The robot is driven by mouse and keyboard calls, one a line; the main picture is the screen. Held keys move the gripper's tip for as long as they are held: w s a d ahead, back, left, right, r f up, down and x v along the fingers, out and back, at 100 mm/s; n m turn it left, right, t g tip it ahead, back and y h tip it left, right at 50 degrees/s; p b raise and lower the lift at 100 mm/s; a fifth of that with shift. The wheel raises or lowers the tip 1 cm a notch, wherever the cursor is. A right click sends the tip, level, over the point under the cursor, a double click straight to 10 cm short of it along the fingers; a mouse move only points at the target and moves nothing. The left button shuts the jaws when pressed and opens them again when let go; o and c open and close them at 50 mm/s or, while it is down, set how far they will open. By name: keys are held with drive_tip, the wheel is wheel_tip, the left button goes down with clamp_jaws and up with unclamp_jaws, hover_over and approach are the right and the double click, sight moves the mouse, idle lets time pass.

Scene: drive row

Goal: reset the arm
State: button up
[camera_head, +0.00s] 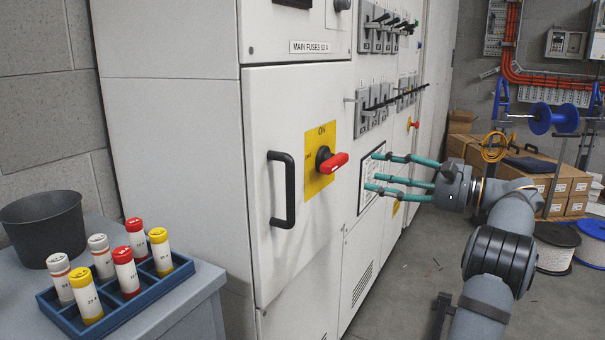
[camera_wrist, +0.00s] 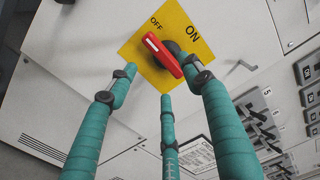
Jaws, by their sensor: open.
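My gripper (camera_head: 380,172) has teal fingers with grey joints. In the head view it is in front of the grey cabinet, to the right of the red rotary switch (camera_head: 331,163) on its yellow plate (camera_head: 313,180). The fingers are spread and hold nothing. In the wrist view the fingers (camera_wrist: 165,95) are apart, with the red switch handle (camera_wrist: 163,55) beyond them on the yellow plate marked OFF and ON. I cannot tell from the wrist view how far the fingertips are from the handle.
The cabinet (camera_head: 164,160) has a black door handle (camera_head: 283,190) left of the switch and breaker rows (camera_head: 372,105) above. A side table bears a blue rack (camera_head: 120,312) of fuses and a dark bucket (camera_head: 45,228). Boxes and cable reels (camera_head: 555,245) stand at right.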

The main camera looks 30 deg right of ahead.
sight(339, 168)
drive_tip(key=x, duration=1.1)
drive_tip(key=shift+w+a+f, duration=0.1)
drive_tip(key=shift+w+a, duration=0.05)
drive_tip(key=shift+w, duration=0.05)
drive_tip(key=shift+s, duration=0.15)
